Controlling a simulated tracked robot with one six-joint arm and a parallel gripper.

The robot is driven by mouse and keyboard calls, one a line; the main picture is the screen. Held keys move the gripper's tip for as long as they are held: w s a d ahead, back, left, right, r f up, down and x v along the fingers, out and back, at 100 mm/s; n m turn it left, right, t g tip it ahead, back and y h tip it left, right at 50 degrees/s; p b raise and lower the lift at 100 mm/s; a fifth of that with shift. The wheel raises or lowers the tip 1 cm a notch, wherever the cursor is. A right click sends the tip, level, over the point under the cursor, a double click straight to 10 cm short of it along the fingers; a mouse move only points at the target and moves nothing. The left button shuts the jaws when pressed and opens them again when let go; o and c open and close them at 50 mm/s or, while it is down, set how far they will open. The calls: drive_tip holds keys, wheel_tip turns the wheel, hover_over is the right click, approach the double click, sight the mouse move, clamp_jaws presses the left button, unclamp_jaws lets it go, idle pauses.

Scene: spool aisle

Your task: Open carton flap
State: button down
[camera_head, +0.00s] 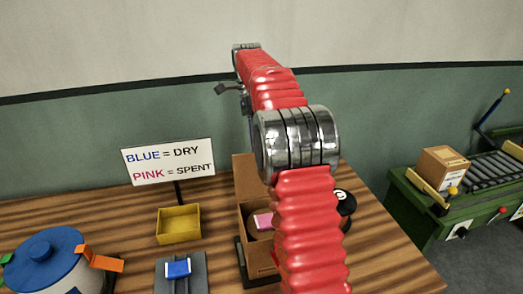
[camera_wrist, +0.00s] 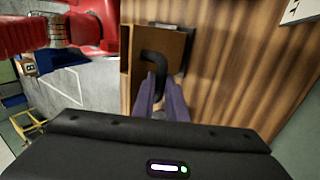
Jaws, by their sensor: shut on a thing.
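The brown cardboard carton (camera_head: 258,262) stands on the wooden bench, partly hidden by my red arm. A tall cardboard flap (camera_head: 246,175) stands up at its back, and a pink-topped item (camera_head: 263,220) shows inside. In the wrist view the carton (camera_wrist: 126,60) lies beyond my fingers. My gripper (camera_wrist: 161,88) is shut on a black hook (camera_wrist: 157,57), whose bent end shows in front of the carton. I cannot tell whether the hook touches it. In the head view a small dark hooked shape (camera_head: 222,88) shows beside the raised arm end, well above the bench.
A yellow tray (camera_head: 179,240), a blue item on a grey stand (camera_head: 178,270) and a blue-lidded pot (camera_head: 45,250) are left of the carton. A sign (camera_head: 168,161) stands behind. A black round object (camera_head: 346,201) is to its right. A green conveyor (camera_head: 435,215) holds another box (camera_head: 443,169).

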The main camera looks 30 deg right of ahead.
drive_tip(key=shift+a+f, duration=0.15)
drive_tip(key=shift+f, duration=0.15)
drive_tip(key=c, duration=1.8)
unclamp_jaws()
drive_tip(key=shift+r, duration=0.15)
drive_tip(key=shift+o, duration=0.2)
drive_tip(key=shift+s+d+r, duration=0.1)
drive_tip(key=shift+d, duration=0.1)
